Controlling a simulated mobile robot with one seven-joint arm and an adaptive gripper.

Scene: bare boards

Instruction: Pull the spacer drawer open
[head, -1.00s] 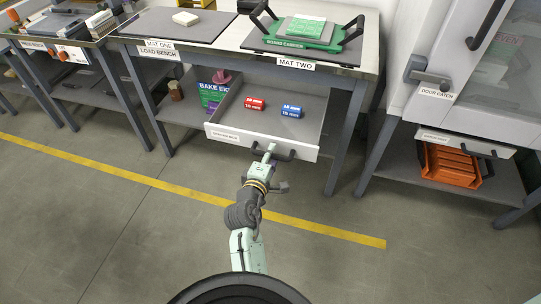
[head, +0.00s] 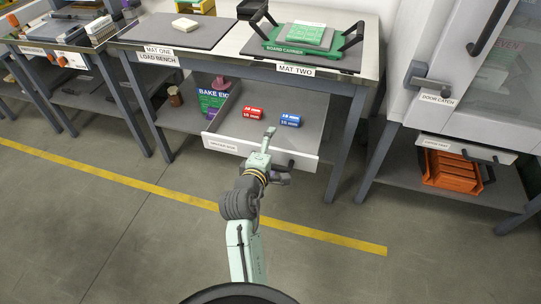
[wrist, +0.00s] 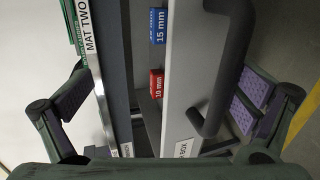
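The spacer drawer (head: 232,145) stands pulled out under the load bench, its white front toward me. A red spacer (head: 253,113) marked 10 mm and a blue spacer (head: 290,120) marked 15 mm lie inside. Its dark bar handle (head: 298,164) is on the front, partly hidden by my gripper (head: 277,155) in the head view. In the wrist view the handle (wrist: 230,75) and the drawer front (wrist: 186,75) lie between the widely spread, purple-padded fingers of my gripper (wrist: 160,100). The fingers are open, and one reaches over the drawer's front edge.
A board carrier (head: 311,47) sits on mat two above the drawer. A bench leg (head: 346,142) stands right of the drawer. At right is a cabinet with a door catch (head: 428,77) and an orange crate (head: 452,172) below. The floor in front is clear.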

